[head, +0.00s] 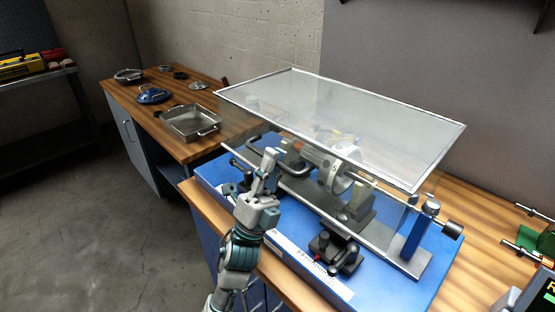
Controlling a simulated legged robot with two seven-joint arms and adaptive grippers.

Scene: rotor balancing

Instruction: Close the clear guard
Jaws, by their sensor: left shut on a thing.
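The clear guard (350,108) is a see-through box with a pale metal rim over the balancing machine. Its top panel spans above the rotor (342,178), which shows through the front panel. A dark bar handle (294,168) runs along the guard's front at the left. My left gripper (270,160) is at this handle, in front of the guard, and is shut on it. The exact finger contact is small and partly hidden. My right gripper is out of view.
The blue machine base (402,282) sits on a wooden bench (477,275). A dark clamp (335,252) stands on its front. Green-based fixtures (535,242) and a screen (540,295) are at the right. A metal tray (192,122) lies on the left bench. The floor at left is clear.

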